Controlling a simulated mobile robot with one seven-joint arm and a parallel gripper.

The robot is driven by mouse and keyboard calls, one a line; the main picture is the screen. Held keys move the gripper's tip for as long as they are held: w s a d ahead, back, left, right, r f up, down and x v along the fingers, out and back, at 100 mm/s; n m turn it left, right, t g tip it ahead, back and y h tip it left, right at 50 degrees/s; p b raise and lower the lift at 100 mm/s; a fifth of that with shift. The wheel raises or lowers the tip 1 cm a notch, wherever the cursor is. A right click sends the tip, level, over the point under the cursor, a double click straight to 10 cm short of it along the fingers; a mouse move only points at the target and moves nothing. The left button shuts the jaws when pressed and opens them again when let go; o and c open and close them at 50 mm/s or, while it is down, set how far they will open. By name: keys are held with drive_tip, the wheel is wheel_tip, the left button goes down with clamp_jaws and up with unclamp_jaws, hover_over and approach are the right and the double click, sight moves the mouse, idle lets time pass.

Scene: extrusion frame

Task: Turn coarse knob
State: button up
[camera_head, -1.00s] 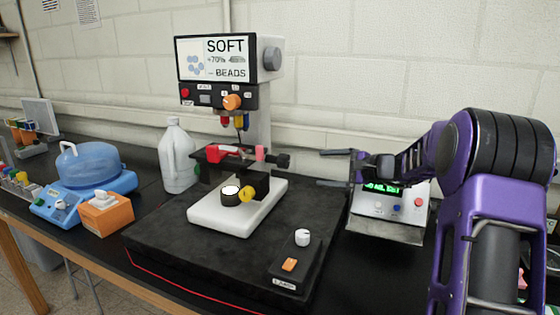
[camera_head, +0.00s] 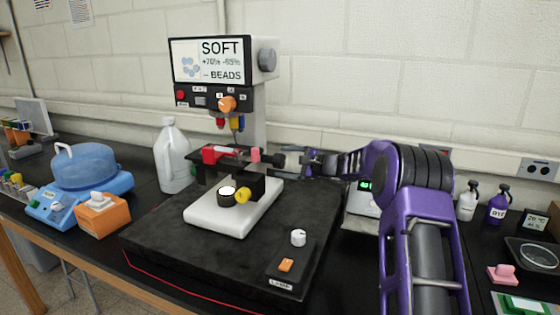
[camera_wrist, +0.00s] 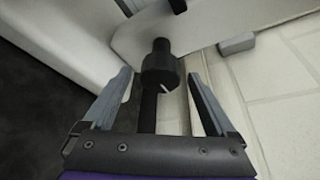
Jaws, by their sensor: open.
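The microscope-like instrument has a white base (camera_head: 215,218) and a dark stage with a red part (camera_head: 213,154). A black knob with a white mark shows in the wrist view (camera_wrist: 160,68), on a thin shaft from a pale body. I take it for the coarse knob. In the head view it sits at the stage's right side (camera_head: 277,160), partly hidden by my gripper (camera_head: 293,159). My gripper is open, reaching in from the right. In the wrist view its fingers (camera_wrist: 160,88) stand on both sides of the knob, with visible gaps.
A display head (camera_head: 212,62) with an orange knob (camera_head: 227,104) stands above the stage. A control box with a white knob (camera_head: 298,237) lies front right on the black slab (camera_head: 180,245). A white jug (camera_head: 172,158) stands left. A device with a green display (camera_head: 365,185) is behind my arm.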

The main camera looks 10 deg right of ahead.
drive_tip(key=shift+x, duration=1.25)
drive_tip(key=c, duration=1.3)
drive_tip(key=shift+c, duration=0.2)
